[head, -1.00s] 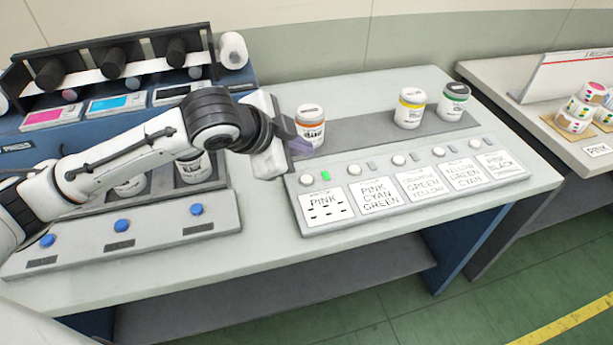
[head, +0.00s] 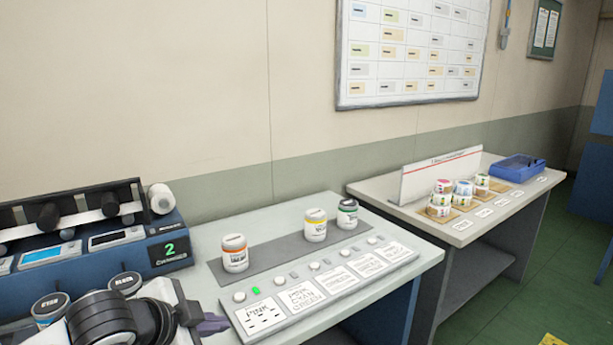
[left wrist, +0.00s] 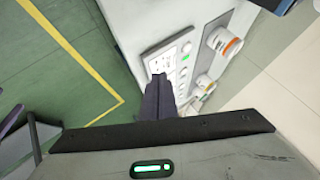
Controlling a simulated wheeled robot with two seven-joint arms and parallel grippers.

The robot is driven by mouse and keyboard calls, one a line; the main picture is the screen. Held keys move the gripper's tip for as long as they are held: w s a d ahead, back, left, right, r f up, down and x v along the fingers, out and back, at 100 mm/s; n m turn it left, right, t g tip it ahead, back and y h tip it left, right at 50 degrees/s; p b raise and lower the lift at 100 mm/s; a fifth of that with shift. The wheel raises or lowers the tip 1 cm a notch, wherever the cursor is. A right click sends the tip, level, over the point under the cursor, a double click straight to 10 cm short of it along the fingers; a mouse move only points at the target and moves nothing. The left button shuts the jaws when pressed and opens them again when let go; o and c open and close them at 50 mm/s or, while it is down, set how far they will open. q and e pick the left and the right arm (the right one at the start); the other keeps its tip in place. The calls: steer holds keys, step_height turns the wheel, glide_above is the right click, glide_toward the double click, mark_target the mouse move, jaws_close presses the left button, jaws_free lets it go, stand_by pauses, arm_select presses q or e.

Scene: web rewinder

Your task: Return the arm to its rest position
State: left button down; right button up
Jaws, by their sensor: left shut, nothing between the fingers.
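My left gripper (head: 212,325) is at the lower left of the head view, just left of the button panel (head: 258,322). Its dark fingers are together with nothing between them; they also show in the left wrist view (left wrist: 158,98). The arm behind it covers part of the blue machine's front. My right gripper does not show clearly in the head view. An orange-banded jar (head: 235,255), a yellow-banded jar (head: 315,226) and a green-banded jar (head: 347,215) stand upright on the grey strip beyond the panel. A green light (head: 256,291) is lit by the PINK card.
The blue machine (head: 165,252) at left shows a green 2, with jars in front of it. A second table (head: 365,190) at right bears small printed rolls (head: 463,193) and a blue bin (head: 517,168). Green floor lies open at the right.

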arm_select(q)
steer(key=s+d+f+n+h, duration=0.1)
steer(key=s+d+f+n, duration=0.15)
steer(key=f, duration=0.45)
steer(key=s+d+f+n+h, duration=0.2)
steer(key=d+f, duration=0.2)
steer(key=f, duration=0.2)
steer(key=s+a+f+n+y, duration=0.2)
steer(key=s+a+f+n, duration=0.1)
steer(key=s+f, duration=0.5)
steer(key=s+a+f+n+y, duration=0.2)
steer(key=s+a+f+n, duration=0.1)
steer(key=s+f, duration=0.6)
steer(key=shift+s+a, duration=0.4)
steer(key=shift+s, duration=0.5)
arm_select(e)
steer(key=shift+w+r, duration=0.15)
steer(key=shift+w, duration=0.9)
arm_select(q)
steer(key=shift+n, duration=0.25)
